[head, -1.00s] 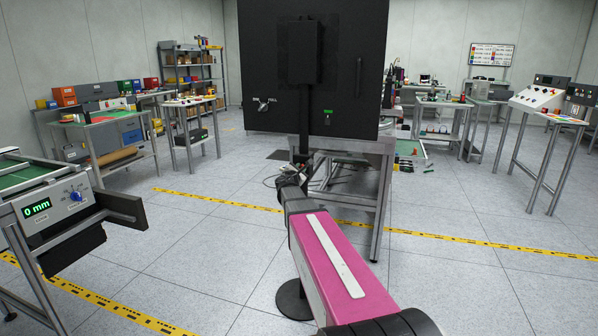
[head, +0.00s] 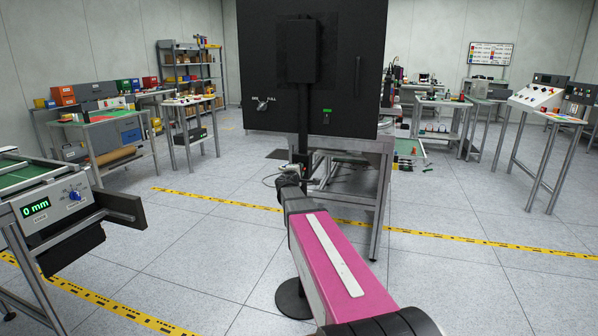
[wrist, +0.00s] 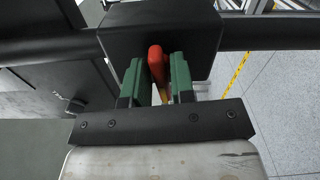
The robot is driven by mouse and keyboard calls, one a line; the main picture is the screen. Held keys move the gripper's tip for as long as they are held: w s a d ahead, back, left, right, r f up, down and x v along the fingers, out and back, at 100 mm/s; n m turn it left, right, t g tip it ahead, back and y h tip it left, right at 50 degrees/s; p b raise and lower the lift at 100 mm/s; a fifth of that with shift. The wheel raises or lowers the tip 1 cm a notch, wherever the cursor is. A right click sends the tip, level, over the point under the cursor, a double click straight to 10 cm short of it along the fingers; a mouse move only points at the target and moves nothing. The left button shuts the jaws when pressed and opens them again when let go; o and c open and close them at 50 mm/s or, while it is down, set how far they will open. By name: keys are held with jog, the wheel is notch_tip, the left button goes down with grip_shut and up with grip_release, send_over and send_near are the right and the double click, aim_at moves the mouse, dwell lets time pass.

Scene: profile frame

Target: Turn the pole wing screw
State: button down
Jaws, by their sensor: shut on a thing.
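The wing screw (wrist: 156,62) is red and sits on the near face of a black block (wrist: 160,25) in the wrist view. My gripper (wrist: 157,66) has two green fingers, one on each side of the screw, shut on it. A yellowish part shows just below the red wing. The black pole (wrist: 262,30) runs sideways through the block in this view. In the head view, the far end of my pink arm reaches the foot of the dark pole (head: 303,125); the screw and fingers cannot be made out there.
A large black panel (head: 350,75) stands on a grey frame (head: 383,190) behind the pole. A dark box (head: 297,52) is high on the pole. A bench with a 0 mm display (head: 37,208) is at the left. Floor (head: 480,200) to the right is clear.

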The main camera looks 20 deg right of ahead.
jog(key=shift+f+m, duration=0.1)
jog(key=shift+m, duration=0.5)
jog(key=c, duration=1.2)
grip_release()
jog(key=shift+o, duration=0.2)
jog(key=v, duration=1.1)
